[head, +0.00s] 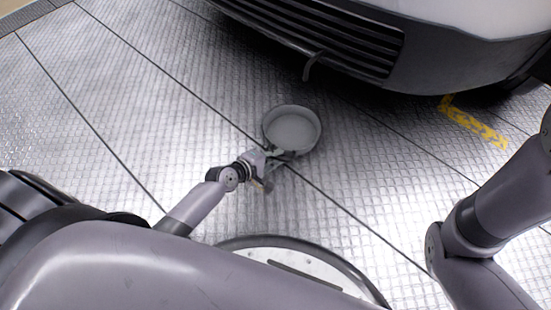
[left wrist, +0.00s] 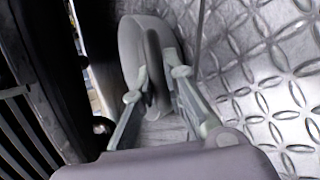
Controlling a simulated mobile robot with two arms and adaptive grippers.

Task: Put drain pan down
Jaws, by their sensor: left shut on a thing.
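The drain pan (head: 292,127) is a round, shallow grey pan in the middle of the head view, close to the front of a car. My left gripper (head: 282,155) is shut on the pan's near rim. In the left wrist view the pan (left wrist: 133,50) lies beyond the two fingers of my left gripper (left wrist: 158,82), which pinch its edge. The pan looks low over the floor; I cannot tell whether it touches it. My right arm shows at the right of the head view, but its gripper is out of view.
The car's front bumper and grille (head: 345,45) fill the top of the head view, with a dark curved hose or hook (head: 312,66) hanging from it. A yellow floor marking (head: 473,125) is at the right. The patterned metal floor (head: 110,95) is clear to the left.

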